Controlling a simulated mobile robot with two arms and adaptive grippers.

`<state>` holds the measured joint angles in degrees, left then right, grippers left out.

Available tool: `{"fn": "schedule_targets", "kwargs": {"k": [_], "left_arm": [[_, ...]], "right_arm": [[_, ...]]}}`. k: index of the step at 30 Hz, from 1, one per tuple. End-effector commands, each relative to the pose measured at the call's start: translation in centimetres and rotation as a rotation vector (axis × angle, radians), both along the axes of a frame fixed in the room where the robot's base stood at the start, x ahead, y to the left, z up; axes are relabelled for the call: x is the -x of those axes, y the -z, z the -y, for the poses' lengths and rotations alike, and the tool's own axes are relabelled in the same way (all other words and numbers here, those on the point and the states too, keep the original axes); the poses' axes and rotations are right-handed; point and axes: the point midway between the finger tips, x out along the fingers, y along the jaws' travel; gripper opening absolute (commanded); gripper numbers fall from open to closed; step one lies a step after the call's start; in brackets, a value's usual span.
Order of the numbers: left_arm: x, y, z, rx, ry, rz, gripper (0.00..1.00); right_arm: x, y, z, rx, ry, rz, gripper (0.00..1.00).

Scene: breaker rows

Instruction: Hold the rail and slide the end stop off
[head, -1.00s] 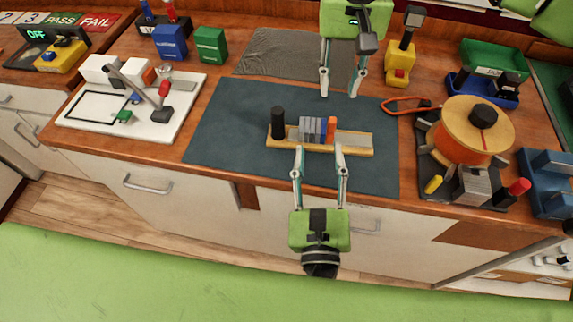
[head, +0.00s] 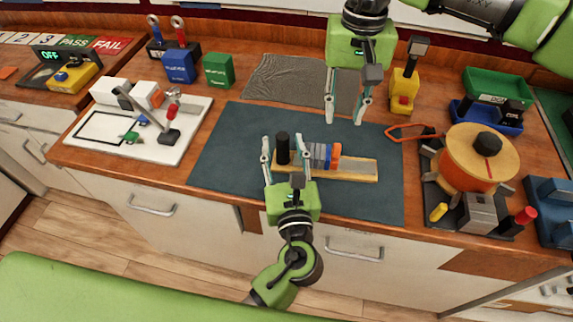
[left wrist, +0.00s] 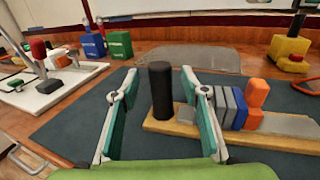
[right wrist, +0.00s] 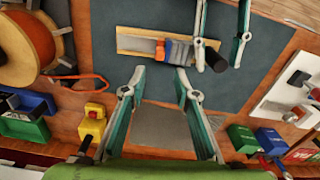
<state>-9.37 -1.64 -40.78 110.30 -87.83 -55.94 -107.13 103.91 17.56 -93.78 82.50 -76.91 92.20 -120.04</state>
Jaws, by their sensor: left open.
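The rail (head: 358,167) is a grey strip on a wooden base with a black upright post (head: 283,149) at its left end. Several grey modules (head: 317,155), a blue one and an orange block (head: 334,157), probably the end stop, sit beside each other on it. My left gripper (head: 284,140) is open, its fingers either side of the black post, with no visible grip on it. In the left wrist view the post (left wrist: 160,90) shows between the fingers. My right gripper (head: 345,110) is open and empty behind the rail; its wrist view shows the orange block (right wrist: 160,48).
The rail stands on a dark mat (head: 235,140). A cable spool (head: 480,155) stands to the right, with an orange loop (head: 405,133) near it. A white board (head: 105,133) with small parts lies left. A grey cloth (head: 285,80) lies behind.

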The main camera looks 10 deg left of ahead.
Motion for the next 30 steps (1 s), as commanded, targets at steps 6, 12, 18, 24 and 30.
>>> {"fn": "schedule_targets", "kwargs": {"k": [6, 12, 18, 24, 30], "left_arm": [[-1.9, 0.0, -0.5, 0.001, 0.002, 0.0, 0.41], [-2.2, 0.0, -0.6, 0.001, 0.002, -0.001, 0.41], [-2.1, 0.0, -0.6, 0.001, 0.001, -0.001, 0.23], [-2.1, 0.0, -0.6, 0.001, 0.002, -0.001, 0.0], [-2.1, 0.0, -0.6, 0.001, 0.002, -0.001, 0.0]], "right_arm": [[0.0, 0.0, 0.0, 0.0, 0.0, 0.0, 0.28], [0.0, 0.0, 0.0, 0.0, 0.0, 0.0, 0.28], [0.0, 0.0, 0.0, 0.0, 0.0, 0.0, 0.28], [0.0, 0.0, 0.0, 0.0, 0.0, 0.0, 0.29], [0.0, -1.2, -0.2, -0.003, 0.034, 0.0, 0.29]]}}
